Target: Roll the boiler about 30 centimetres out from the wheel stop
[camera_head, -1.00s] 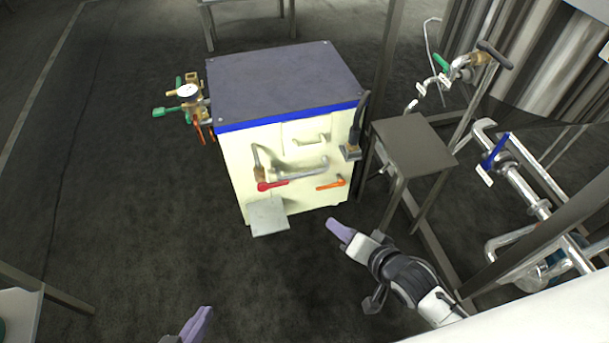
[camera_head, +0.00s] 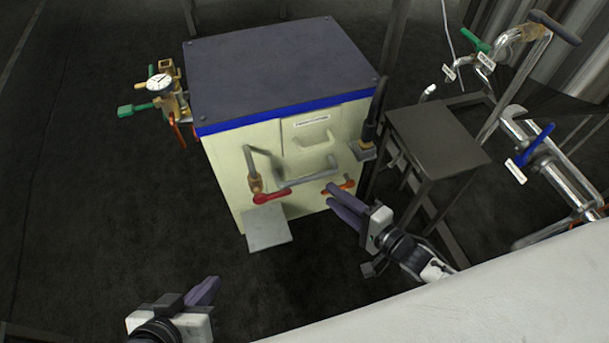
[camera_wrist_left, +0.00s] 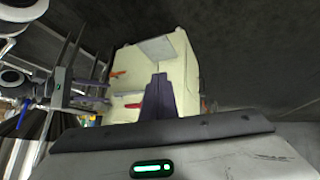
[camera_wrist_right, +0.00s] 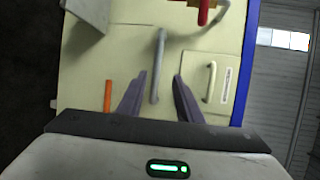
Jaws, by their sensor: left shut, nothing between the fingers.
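The boiler (camera_head: 225,165) is a cream cabinet with a dark top and blue trim, upright on the dark floor. Its front has a bent grey bar handle (camera_head: 310,177), a red lever (camera_head: 272,196), an orange lever (camera_head: 338,188) and a small pull handle (camera_head: 317,140). My right gripper (camera_head: 337,198) is open in front of the boiler's lower right. In the right wrist view the bar handle (camera_wrist_right: 159,60) shows beyond and between its spread fingers (camera_wrist_right: 155,95), not gripped. My left gripper (camera_head: 212,285) is shut and empty, low in front of the boiler. I cannot make out a wheel stop.
A small dark stand (camera_head: 435,140) is close on the boiler's right, with pipes and a blue-handled valve (camera_head: 535,145) beyond. A gauge with valves (camera_head: 160,85) juts from the boiler's left side. A grey plate (camera_head: 266,228) sticks out low in front. Floor on the left is clear.

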